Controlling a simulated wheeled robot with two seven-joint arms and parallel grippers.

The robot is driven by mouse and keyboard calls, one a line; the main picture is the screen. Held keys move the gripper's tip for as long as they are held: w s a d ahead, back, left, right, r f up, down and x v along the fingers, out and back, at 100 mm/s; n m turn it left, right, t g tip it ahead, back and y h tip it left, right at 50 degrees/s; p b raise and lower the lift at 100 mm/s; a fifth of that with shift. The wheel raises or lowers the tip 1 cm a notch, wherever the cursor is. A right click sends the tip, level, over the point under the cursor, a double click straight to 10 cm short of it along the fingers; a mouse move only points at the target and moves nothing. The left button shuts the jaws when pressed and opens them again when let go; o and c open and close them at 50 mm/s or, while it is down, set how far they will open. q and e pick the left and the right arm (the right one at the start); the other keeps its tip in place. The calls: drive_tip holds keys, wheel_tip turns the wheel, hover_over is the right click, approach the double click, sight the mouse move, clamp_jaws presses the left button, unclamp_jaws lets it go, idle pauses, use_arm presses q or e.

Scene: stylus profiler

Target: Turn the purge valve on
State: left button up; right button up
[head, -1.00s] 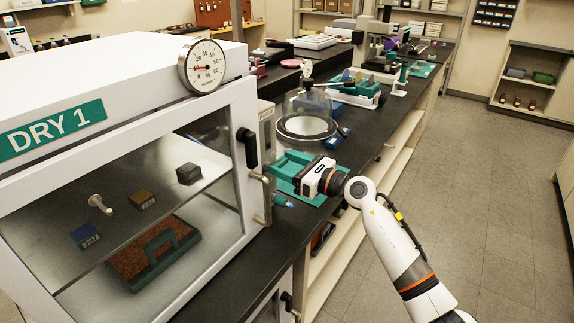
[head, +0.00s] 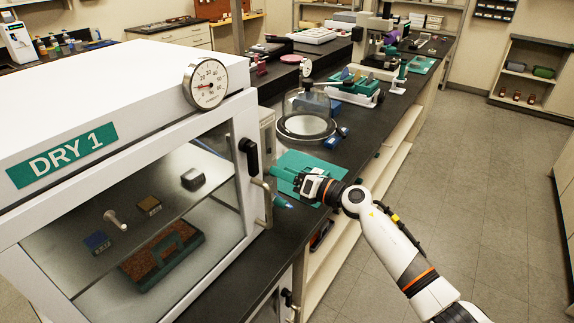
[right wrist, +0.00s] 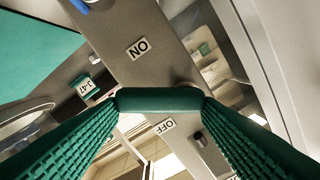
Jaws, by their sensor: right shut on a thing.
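The dry cabinet (head: 72,210) marked DRY 1 fills the left of the head view. In the right wrist view a grey panel (right wrist: 112,22) carries an ON label (right wrist: 138,47) and an OFF label (right wrist: 157,127). A green bar, seemingly the purge valve handle (right wrist: 160,100), spans between my green ribbed fingertips, over the panel between the labels. My right gripper (head: 281,175) is shut on it, beside the cabinet's right side. The valve itself is not clear in the head view. My left gripper is not in view.
A green mat (head: 318,166) lies on the dark bench under my right gripper. A glass bell jar (head: 306,112) stands behind it. The cabinet's door handle (head: 266,203) sticks out just left of the gripper. The floor aisle (head: 470,190) at right is clear.

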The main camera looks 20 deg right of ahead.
drive_tip(key=m+p, duration=0.1)
drive_tip(key=m, duration=0.1)
drive_tip(key=m+p, duration=0.1)
drive_tip(key=m, duration=0.1)
drive_tip(key=m+p, duration=0.1)
drive_tip(key=shift+s+a+f+m, duration=0.2)
drive_tip(key=shift+f+m, duration=0.2)
drive_tip(key=m+p, duration=0.2)
drive_tip(key=m, duration=0.1)
drive_tip(key=m+p, duration=0.1)
drive_tip(key=m, duration=0.1)
drive_tip(key=shift+s+a+f, duration=0.25)
drive_tip(key=shift+a+f, duration=0.1)
drive_tip(key=shift+f, duration=0.05)
drive_tip(key=shift+m, duration=0.3)
drive_tip(key=o, duration=1)
drive_tip(key=b+v, duration=0.3)
drive_tip(key=v, duration=0.9)
drive_tip(key=shift+f, duration=0.1)
